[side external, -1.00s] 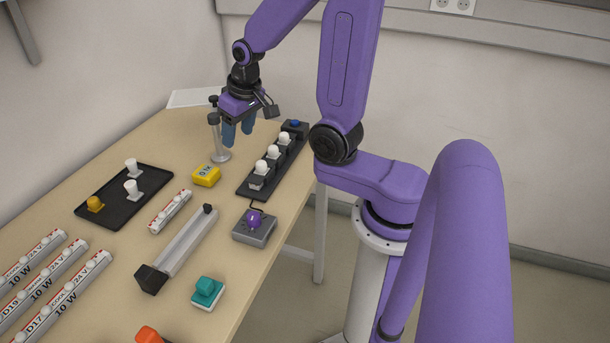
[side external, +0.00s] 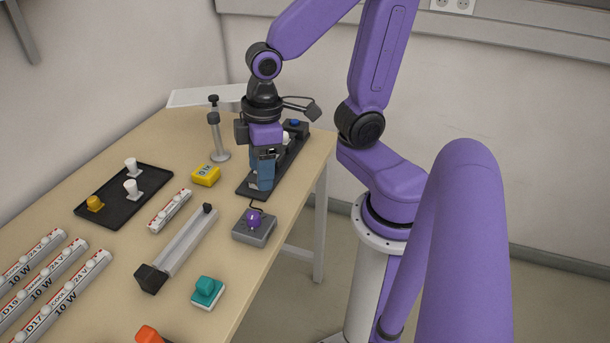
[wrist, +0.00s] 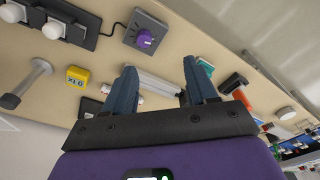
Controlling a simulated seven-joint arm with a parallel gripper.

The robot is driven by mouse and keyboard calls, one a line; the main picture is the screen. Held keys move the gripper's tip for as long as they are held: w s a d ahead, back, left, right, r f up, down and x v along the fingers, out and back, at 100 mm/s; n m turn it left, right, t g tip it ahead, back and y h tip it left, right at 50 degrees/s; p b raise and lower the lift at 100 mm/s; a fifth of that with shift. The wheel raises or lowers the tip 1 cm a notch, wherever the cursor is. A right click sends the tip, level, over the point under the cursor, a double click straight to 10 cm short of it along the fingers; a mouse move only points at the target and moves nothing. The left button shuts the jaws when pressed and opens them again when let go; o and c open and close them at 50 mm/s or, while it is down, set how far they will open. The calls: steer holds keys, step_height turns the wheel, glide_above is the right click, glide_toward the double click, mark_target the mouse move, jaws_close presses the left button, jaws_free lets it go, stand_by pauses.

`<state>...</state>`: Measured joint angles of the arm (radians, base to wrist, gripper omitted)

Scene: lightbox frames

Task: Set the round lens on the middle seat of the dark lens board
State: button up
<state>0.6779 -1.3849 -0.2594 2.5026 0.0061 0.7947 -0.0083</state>
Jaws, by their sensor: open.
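The dark lens board (side external: 244,191) lies along the right side of the table. White round-topped pieces stand on it; one (side external: 285,139) shows partly behind my gripper. Two of them, one a white round piece (wrist: 52,30), show at the upper left of the wrist view on the board (wrist: 90,24). I cannot tell which piece is the task's round lens. My gripper (side external: 262,186) points down in front of the board's near part and hides much of it, including the middle. Its blue fingers (wrist: 160,87) are apart, with nothing held between them.
A grey box with a purple knob (side external: 253,219) stands near the board's near end. A yellow block (side external: 206,175) and a metal post (side external: 215,135) stand to the left. A black tray (side external: 150,182) holds white and orange pieces. A long rail (side external: 185,243) lies in front.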

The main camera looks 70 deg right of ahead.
steer(key=s+n, duration=0.4)
steer(key=s, duration=0.5)
steer(key=shift+a+r+g, duration=0.3)
steer(key=shift+a+r, duration=0.05)
steer(key=shift+a, duration=0.05)
